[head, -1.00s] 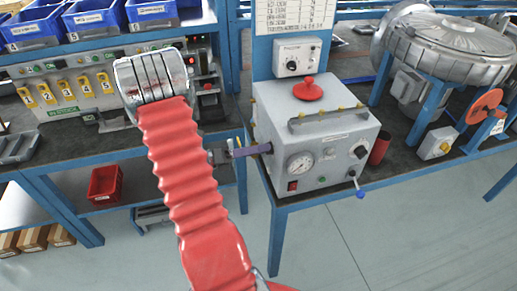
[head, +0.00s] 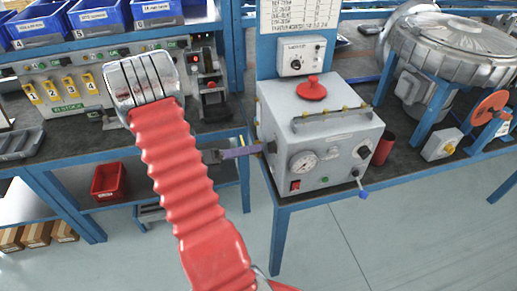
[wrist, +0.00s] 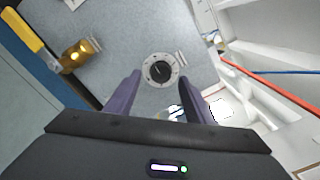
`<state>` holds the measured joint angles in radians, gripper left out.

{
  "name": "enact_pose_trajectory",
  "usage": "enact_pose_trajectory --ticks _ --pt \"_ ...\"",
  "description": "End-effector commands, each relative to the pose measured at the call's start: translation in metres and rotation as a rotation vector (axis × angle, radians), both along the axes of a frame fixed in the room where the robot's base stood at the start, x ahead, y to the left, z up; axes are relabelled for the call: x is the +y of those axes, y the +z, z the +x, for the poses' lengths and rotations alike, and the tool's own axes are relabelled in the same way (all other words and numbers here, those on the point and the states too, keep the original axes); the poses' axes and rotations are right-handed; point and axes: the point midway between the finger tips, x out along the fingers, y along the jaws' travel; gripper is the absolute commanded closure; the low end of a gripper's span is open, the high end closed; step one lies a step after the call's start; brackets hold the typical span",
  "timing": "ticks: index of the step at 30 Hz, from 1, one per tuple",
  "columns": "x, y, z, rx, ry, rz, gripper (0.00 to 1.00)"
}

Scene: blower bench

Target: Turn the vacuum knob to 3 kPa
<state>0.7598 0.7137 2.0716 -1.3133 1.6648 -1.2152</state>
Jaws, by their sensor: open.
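In the wrist view, a round black knob (wrist: 160,70) with a pale pointer line sits in a light dial ring on a grey panel. The dial marks are too small to read. My gripper (wrist: 157,78) is open, its two purple fingers to either side of the knob in the picture; I cannot tell whether they touch it. In the head view, my gripper (head: 258,149) is at the left side of the grey box (head: 335,148), and the knob is hidden there. A round gauge (head: 303,163) is on the box's front; its reading is not legible.
A brass fitting (wrist: 80,53) lies left of the knob in the wrist view. A red valve wheel (head: 311,88) and a handle bar are on top of the box. A blue-tipped lever (head: 363,192) sticks out at its front. Blue bins (head: 95,16) stand upper left.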

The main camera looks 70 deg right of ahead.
Motion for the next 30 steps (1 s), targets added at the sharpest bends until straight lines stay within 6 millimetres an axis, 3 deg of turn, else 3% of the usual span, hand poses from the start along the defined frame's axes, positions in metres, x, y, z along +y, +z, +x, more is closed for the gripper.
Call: enact_pose_trajectory --ticks 16,30 --pt "0.044 -0.001 0.077 0.000 0.004 0.000 0.51" --pt "0.051 -0.001 0.087 -0.001 0.001 0.000 0.52"
